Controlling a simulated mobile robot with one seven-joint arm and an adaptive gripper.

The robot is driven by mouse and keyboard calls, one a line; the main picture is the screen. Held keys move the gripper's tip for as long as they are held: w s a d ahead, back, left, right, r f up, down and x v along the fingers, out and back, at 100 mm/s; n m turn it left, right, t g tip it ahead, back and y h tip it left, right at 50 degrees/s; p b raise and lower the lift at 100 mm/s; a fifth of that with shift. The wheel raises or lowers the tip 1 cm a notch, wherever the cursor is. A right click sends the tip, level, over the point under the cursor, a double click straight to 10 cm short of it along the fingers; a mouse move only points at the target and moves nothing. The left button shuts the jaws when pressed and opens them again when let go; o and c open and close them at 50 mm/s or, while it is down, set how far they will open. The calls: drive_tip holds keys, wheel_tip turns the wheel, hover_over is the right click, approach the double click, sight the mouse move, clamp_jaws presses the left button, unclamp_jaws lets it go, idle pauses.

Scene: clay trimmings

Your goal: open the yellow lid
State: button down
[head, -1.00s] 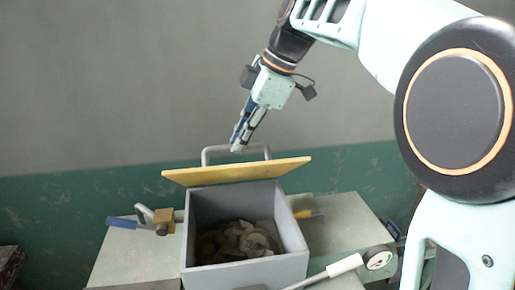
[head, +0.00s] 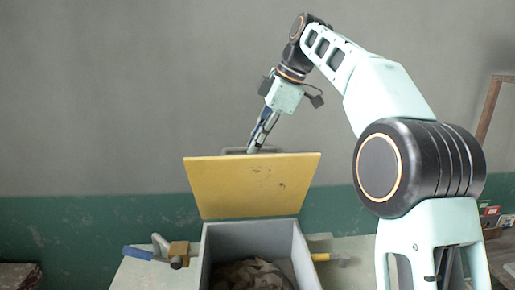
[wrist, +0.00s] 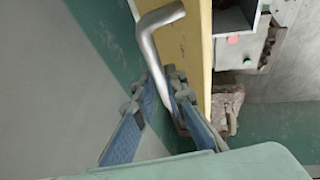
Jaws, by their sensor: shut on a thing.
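The yellow lid (head: 250,187) stands raised at the back of the grey box (head: 222,238), its broad inner face toward the head camera. Its edge also shows in the wrist view (wrist: 197,60). The grey bar handle (wrist: 147,38) is on the lid's far side, mostly hidden behind it in the head view. My gripper (head: 252,148) is above and behind the lid's top edge. In the wrist view its blue fingers (wrist: 160,98) are closed around one leg of the handle. Pale clay scraps (head: 252,274) lie inside the box.
A blue-handled tool (head: 137,253) and a brass-coloured block (head: 179,249) lie left of the box on the bench (head: 128,277). A yellow-handled tool (head: 325,257) lies to its right. A grey wall (head: 90,90) stands behind. Small coloured boxes (head: 490,213) are at the far right.

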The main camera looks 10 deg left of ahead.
drive_tip(key=shift+w+a+f, duration=0.1)
drive_tip(key=shift+w+f, duration=0.4)
drive_tip(key=shift+w, duration=0.5)
drive_tip(key=c, duration=2.4)
unclamp_jaws()
drive_tip(key=o, duration=0.4)
drive_tip(key=shift+w+a+f, duration=0.15)
drive_tip(key=shift+w+a, duration=0.1)
drive_tip(key=shift+w, duration=0.3)
drive_tip(key=shift+o, duration=0.2)
drive_tip(key=shift+s+r, duration=0.25)
drive_tip(key=shift+r, duration=0.05)
drive_tip(key=shift+r, duration=0.15)
